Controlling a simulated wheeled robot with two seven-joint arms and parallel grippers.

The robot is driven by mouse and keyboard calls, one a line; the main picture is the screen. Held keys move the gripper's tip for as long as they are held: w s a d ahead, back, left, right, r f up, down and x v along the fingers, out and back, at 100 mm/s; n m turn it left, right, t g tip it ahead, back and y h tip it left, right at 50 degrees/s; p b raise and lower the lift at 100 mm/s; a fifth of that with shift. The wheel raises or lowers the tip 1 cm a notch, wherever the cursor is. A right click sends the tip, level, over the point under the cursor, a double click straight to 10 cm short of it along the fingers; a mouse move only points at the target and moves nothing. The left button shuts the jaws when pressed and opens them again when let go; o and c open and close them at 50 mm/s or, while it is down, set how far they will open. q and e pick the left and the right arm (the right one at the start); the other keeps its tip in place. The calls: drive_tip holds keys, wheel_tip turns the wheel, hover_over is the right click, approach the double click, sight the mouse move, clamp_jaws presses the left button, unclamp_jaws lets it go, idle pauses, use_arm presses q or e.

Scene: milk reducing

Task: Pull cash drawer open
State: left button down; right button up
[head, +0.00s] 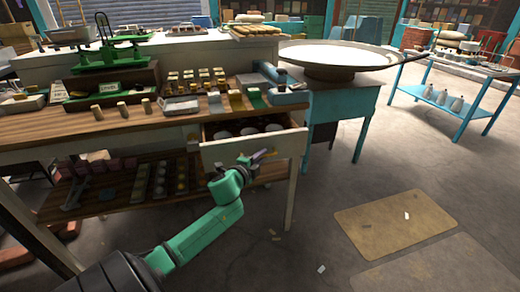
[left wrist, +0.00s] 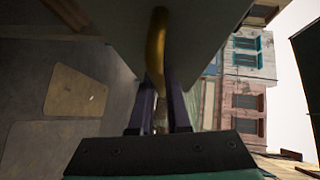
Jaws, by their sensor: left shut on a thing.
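The cash drawer (head: 285,147) is under the right end of the wooden counter and stands partly open, with several pale round compartments or items inside. Its pale front faces me. My left gripper (head: 265,156) is at the drawer front, shut on its yellow handle. In the left wrist view the yellow handle (left wrist: 156,50) runs down between the two dark fingers of the gripper (left wrist: 160,115), beside the pale drawer front (left wrist: 205,30). The lower end of the handle is partly hidden between the fingers. My right gripper is not in view.
The counter (head: 60,125) carries a green scale (head: 108,55) and several small goods. A shelf (head: 130,195) with trays is below it. A large round pan (head: 335,57) stands on a teal stand at the right. The floor with flat tan mats (head: 395,222) is open.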

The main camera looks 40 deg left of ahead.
use_arm(q)
drive_tip(key=s+d+p, duration=0.1)
drive_tip(key=s+d, duration=0.4)
drive_tip(key=d, duration=0.2)
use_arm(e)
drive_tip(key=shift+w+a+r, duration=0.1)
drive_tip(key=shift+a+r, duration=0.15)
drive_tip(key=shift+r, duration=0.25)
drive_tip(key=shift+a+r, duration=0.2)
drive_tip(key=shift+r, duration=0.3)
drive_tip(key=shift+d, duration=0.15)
use_arm(q)
drive_tip(key=c, duration=0.9)
unclamp_jaws()
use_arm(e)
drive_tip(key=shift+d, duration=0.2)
use_arm(q)
drive_tip(key=shift+s, duration=0.1)
drive_tip(key=v, duration=1.4)
drive_tip(key=shift+s+b, duration=0.15)
drive_tip(key=shift+b, duration=0.2)
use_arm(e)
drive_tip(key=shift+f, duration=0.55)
